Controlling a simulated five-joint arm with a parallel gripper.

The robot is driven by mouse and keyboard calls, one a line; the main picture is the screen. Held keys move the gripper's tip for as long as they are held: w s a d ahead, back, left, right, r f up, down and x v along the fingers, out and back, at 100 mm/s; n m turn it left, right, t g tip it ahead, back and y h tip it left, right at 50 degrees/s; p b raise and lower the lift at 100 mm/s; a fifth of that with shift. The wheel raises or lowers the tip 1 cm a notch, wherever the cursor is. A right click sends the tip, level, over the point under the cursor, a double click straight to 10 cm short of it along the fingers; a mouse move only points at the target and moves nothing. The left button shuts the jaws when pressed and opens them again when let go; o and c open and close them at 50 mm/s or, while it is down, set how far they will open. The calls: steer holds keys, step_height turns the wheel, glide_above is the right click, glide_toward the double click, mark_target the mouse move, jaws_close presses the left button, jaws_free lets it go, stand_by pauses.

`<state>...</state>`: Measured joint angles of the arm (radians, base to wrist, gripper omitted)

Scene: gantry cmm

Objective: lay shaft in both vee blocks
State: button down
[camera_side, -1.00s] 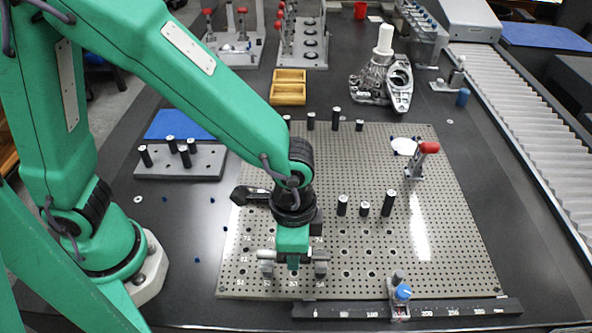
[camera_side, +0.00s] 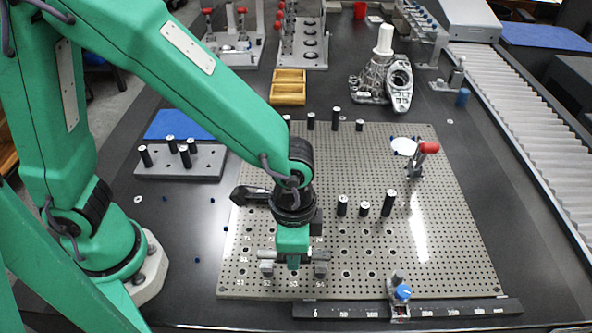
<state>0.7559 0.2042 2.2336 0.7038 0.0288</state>
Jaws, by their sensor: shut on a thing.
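My gripper (camera_side: 293,264) points down over the front left of the perforated plate, shut on a thin grey shaft. The shaft (camera_side: 318,254) lies crosswise in the picture, level, with an end showing on each side of the jaws. Two small grey vee blocks stand on the plate under its ends, the left one (camera_side: 266,268) and the right one (camera_side: 320,270). The shaft lines up with both blocks. I cannot tell whether it touches their grooves. The jaws hide the middle of the shaft.
The perforated plate (camera_side: 440,240) has black posts (camera_side: 364,209) right of my gripper and a red-topped clamp (camera_side: 428,148) farther back. A dark scale bar (camera_side: 450,308) with a blue knob (camera_side: 403,292) runs along the front edge. The plate's right front is clear.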

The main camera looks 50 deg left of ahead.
steer(key=shift+f, duration=0.9)
stand_by(0.8)
steer(key=c, duration=1)
jaws_free()
steer(key=shift+r, duration=0.15)
steer(key=shift+r, duration=3.8)
steer(key=shift+a, duration=0.1)
